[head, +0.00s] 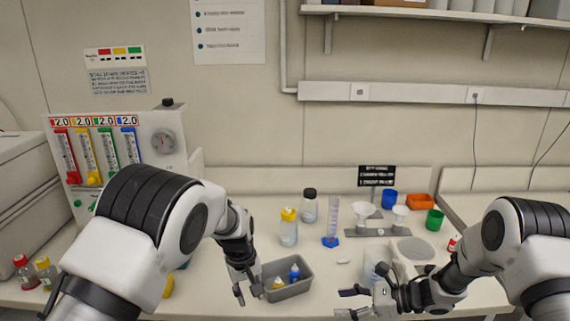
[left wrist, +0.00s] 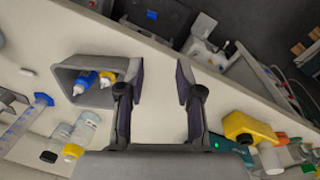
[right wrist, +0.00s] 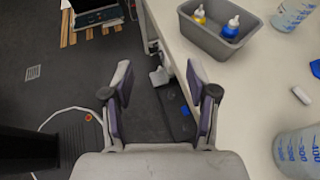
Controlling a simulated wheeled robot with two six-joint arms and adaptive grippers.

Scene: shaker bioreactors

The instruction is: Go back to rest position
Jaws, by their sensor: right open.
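My left gripper (head: 248,288) hangs over the bench at the left end of a grey bin (head: 290,290). In the left wrist view its two fingers (left wrist: 158,82) stand apart with nothing between them. The bin holds a yellow-capped bottle (head: 279,283) and a blue-capped bottle (head: 294,273). My right gripper (head: 350,302) is near the bench's front edge, right of the bin. In the right wrist view its fingers (right wrist: 158,88) are apart and empty, with dark floor seen between them.
A yellow-capped bottle (head: 289,228), a dark-capped bottle (head: 310,207) and a blue-based cylinder (head: 331,222) stand behind the bin. A funnel rack (head: 372,232) and a green cup (head: 434,219) are at right. A gas panel (head: 160,135) stands at left. The bench's front edge (right wrist: 185,65) is near my right gripper.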

